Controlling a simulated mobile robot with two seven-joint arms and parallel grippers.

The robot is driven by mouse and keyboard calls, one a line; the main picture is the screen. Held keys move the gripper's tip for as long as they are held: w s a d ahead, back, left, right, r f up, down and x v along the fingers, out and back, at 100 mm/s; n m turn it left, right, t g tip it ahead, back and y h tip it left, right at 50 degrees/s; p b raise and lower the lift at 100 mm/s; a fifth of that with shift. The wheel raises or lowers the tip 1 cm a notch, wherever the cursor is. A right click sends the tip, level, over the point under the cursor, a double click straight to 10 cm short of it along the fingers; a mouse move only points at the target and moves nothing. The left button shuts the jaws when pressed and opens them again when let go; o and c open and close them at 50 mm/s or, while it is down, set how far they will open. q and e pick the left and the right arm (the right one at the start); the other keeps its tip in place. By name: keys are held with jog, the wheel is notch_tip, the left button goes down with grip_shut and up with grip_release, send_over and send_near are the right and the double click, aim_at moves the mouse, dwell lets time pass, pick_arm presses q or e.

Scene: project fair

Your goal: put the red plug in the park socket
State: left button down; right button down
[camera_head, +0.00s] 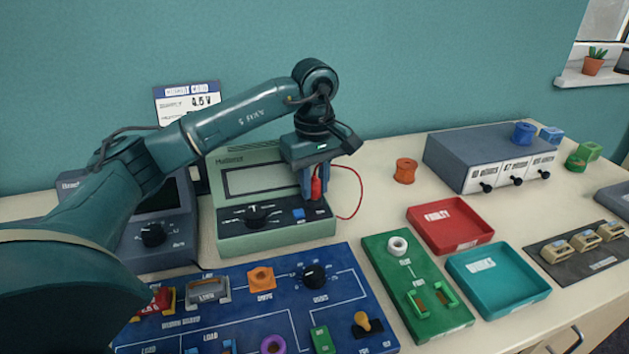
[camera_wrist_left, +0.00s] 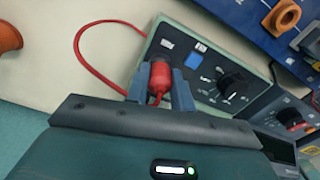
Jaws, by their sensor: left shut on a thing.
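My left gripper (camera_head: 315,200) is shut on the red plug (camera_head: 316,188), pointing down at the right end of the green meter's (camera_head: 238,228) front panel. In the left wrist view the red plug (camera_wrist_left: 159,78) sits between the two blue-grey fingers of the left gripper (camera_wrist_left: 160,92). The plug's tip is hidden, so I cannot tell whether it is in a socket of the meter or just above it. A red lead runs from it in a loop. A white ring socket (camera_head: 398,246) is on the green board (camera_head: 375,262); its label is too small to read surely. My right gripper is out of view.
A blue panel (camera_head: 215,318) with knobs and parts lies in front of the meter. Red (camera_head: 455,240) and teal (camera_head: 470,300) trays lie right of the green board. An orange spool (camera_head: 405,170) and a grey drawer box (camera_head: 455,150) stand behind.

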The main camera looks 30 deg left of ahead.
pick_arm(q)
jog(key=shift+f, duration=0.15)
jog(key=c, duration=0.6)
grip_release()
jog(key=shift+c, duration=0.2)
jog(key=shift+r+p, duration=3)
jog(key=shift+r, duration=1.1)
jog(key=shift+s+f, duration=0.1)
jog(key=shift+f, duration=0.05)
